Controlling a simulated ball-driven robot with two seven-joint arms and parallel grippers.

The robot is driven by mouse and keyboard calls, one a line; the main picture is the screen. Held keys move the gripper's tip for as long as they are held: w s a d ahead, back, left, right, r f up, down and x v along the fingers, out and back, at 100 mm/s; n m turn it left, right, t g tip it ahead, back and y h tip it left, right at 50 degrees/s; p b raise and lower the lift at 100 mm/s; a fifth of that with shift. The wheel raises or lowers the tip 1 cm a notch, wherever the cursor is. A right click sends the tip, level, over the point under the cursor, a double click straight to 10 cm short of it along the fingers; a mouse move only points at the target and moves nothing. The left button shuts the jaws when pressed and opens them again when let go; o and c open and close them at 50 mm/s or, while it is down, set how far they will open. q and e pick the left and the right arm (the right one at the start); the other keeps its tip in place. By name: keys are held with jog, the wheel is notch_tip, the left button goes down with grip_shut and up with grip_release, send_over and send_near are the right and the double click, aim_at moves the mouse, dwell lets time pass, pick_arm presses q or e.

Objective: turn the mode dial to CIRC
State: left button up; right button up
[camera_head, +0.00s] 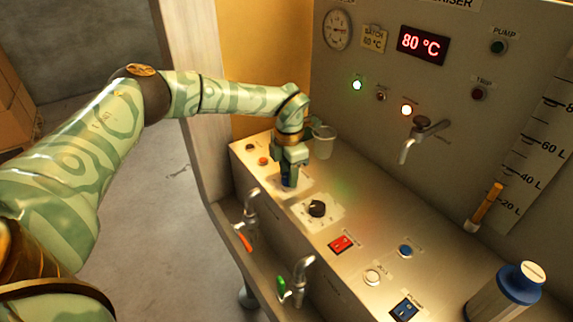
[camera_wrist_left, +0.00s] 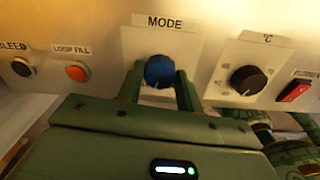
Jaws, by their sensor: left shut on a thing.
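The mode dial (camera_wrist_left: 159,70) is a blue round knob on a pale plate under the printed word MODE in the left wrist view. My left gripper (camera_wrist_left: 159,86) has one finger on each side of the knob and is shut on it. In the head view the left gripper (camera_head: 289,178) reaches down to the sloping panel and mostly hides the blue dial. The position labels around the dial, CIRC among them, are hidden or unreadable, so I cannot tell where it points. My right gripper is in neither view.
A black °C knob (camera_head: 317,208) sits beside the mode dial. A red switch (camera_head: 341,243), a blue button (camera_head: 405,250) and taps (camera_head: 303,268) are nearby. A translucent cup (camera_head: 324,141) stands behind the gripper. The orange LOOP FILL button (camera_wrist_left: 77,72) is left of the dial.

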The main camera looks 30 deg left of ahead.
pick_arm(q)
jog(key=n+p, duration=0.3)
jog(key=p, duration=0.1)
jog(key=n+p, duration=0.1)
jog(key=n, duration=0.1)
jog(key=shift+r+n+p, duration=0.25)
jog(key=shift+n+p, duration=0.05)
jog(key=shift+p, duration=0.1)
jog(key=n+p, duration=0.2)
jog(key=n, duration=0.1)
jog(key=shift+f, duration=0.1)
jog(key=shift+f+n+p, duration=0.1)
jog(key=shift+n+p, duration=0.7)
jog(key=shift+n, duration=0.1)
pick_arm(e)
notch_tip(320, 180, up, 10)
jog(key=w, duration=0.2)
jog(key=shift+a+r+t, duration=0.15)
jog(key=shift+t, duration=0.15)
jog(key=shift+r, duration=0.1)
pick_arm(q)
jog(key=o, duration=1)
notch_tip(320, 180, up, 16)
jog(key=p, duration=0.2)
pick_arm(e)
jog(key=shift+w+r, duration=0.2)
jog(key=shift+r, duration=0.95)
